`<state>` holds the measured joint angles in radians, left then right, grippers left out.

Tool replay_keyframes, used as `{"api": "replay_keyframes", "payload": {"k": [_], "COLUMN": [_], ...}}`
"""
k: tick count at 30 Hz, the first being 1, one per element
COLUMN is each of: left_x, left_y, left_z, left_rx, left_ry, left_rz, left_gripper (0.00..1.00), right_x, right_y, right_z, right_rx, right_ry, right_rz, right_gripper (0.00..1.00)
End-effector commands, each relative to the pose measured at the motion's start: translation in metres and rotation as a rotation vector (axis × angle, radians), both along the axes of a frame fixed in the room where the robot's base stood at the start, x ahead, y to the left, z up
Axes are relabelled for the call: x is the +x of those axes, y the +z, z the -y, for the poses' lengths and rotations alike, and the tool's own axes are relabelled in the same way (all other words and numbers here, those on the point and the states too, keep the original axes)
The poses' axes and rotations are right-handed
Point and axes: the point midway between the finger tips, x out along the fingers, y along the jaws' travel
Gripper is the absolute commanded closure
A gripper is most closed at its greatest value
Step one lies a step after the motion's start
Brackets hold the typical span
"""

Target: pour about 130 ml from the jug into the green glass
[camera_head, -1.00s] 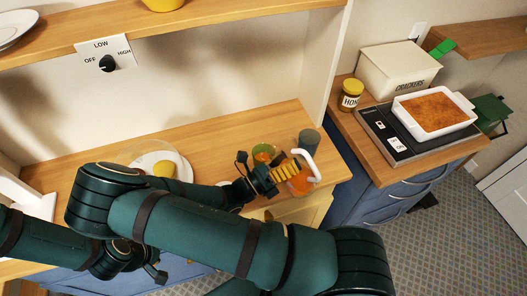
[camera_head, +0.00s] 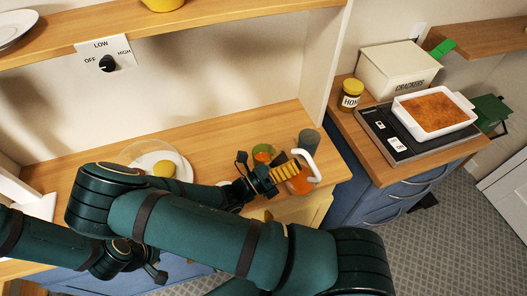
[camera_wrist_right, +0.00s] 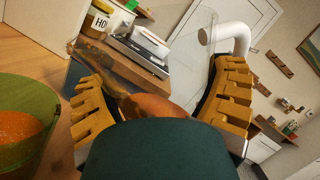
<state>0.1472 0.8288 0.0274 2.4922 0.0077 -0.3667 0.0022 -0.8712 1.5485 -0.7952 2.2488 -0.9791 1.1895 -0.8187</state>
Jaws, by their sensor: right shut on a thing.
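The clear jug (camera_head: 301,183) holds orange liquid and has a white handle (camera_head: 311,164). My right gripper (camera_head: 284,172), with yellow finger pads, is shut on the jug. In the right wrist view the jug's orange contents (camera_wrist_right: 150,106) show between the pads. The green glass (camera_head: 263,152) stands on the wooden counter just left of the jug, with orange liquid inside. It also shows at the left edge of the right wrist view (camera_wrist_right: 48,112). I cannot tell whether liquid is flowing. My left gripper (camera_head: 146,266) is low at the left, its fingers mostly hidden.
A grey cup (camera_head: 309,139) stands close behind the jug. A white plate (camera_head: 143,164) with a yellow item (camera_head: 164,168) is on the counter at left, partly behind my arm. A honey jar (camera_head: 351,96) and crackers box (camera_head: 396,70) stand at right, near a scale (camera_head: 400,150).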

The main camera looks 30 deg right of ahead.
Motion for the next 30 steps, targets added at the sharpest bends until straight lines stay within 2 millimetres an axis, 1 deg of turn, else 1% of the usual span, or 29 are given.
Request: {"api": "replay_keyframes", "payload": {"k": [5,9,19,25,30], "left_x": [0.0,0.0,0.0,0.0,0.0], "left_y": [0.0,0.0,-0.005,0.004,0.005], "left_z": [0.0,0.0,0.0,0.0,0.0], "left_rx": [0.0,0.0,0.001,0.0,-0.001], "left_ry": [0.0,0.0,0.0,0.0,0.0], "left_rz": [0.0,0.0,0.0,0.0,0.0], "left_gripper": [0.51,0.51,0.51,0.51,0.51], "right_x": [-0.001,-0.004,-0.027,-0.038,-0.043], "right_y": [-0.003,-0.011,-0.036,-0.037,-0.041], "right_z": [0.0,0.001,0.006,0.009,0.01], "right_rx": [0.011,0.033,0.096,0.133,0.156], "right_ry": [0.001,0.001,0.007,0.009,0.01], "right_rz": [0.052,0.155,0.429,0.595,0.704], "right_gripper": [0.59,0.59,0.59,0.59,0.59]}}
